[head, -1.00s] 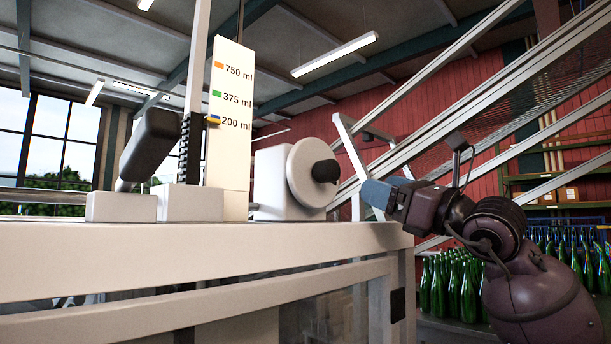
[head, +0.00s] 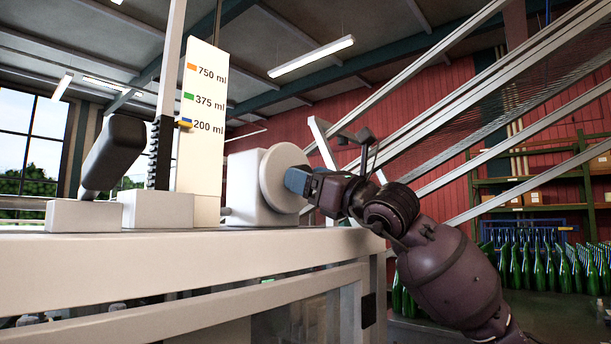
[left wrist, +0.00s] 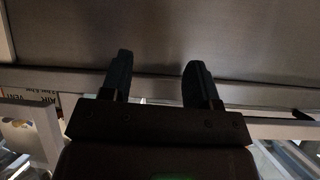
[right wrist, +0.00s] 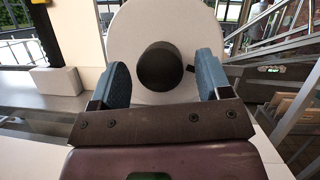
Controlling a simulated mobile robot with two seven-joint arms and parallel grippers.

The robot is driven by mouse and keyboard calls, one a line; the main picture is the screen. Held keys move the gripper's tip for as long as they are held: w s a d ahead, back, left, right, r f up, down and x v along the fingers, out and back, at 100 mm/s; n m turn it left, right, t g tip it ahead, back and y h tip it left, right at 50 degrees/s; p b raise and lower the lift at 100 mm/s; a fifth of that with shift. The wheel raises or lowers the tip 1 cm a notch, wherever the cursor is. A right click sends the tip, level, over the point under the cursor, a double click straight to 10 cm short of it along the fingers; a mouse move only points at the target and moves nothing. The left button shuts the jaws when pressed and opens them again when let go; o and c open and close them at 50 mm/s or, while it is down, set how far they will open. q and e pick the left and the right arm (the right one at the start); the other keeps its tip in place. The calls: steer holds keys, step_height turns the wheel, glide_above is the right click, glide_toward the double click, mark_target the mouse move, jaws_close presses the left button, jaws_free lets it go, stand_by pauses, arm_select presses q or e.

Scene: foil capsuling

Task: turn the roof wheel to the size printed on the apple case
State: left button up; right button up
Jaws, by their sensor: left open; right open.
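The roof wheel (head: 277,172) is a pale disc on the front of a white housing on the machine top. Its dark round knob (right wrist: 159,66) shows in the right wrist view, between the two blue fingers of my open right gripper (right wrist: 164,80). In the head view the right gripper (head: 296,181) covers the knob. A yellow and blue pointer (head: 185,124) sits at the 200 ml line. My left gripper (left wrist: 158,78) is open and empty. No apple case is recognisable.
A dark lever (head: 113,155) on a white block stands left of the scale. Slanted pale rails (head: 430,120) rise behind my right arm. Green bottles (head: 530,268) stand at the right. A grey panel (left wrist: 155,35) lies just ahead of the left gripper.

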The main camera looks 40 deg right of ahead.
steer(key=shift+w+r, duration=0.2)
steer(key=shift+w, duration=0.3)
steer(key=shift+a, duration=0.1)
steer(key=c, duration=1.3)
steer(key=shift+n+g+y, duration=0.4)
steer(key=shift+n+y, duration=0.7)
steer(key=shift+n, duration=1)
steer(key=o, duration=1.3)
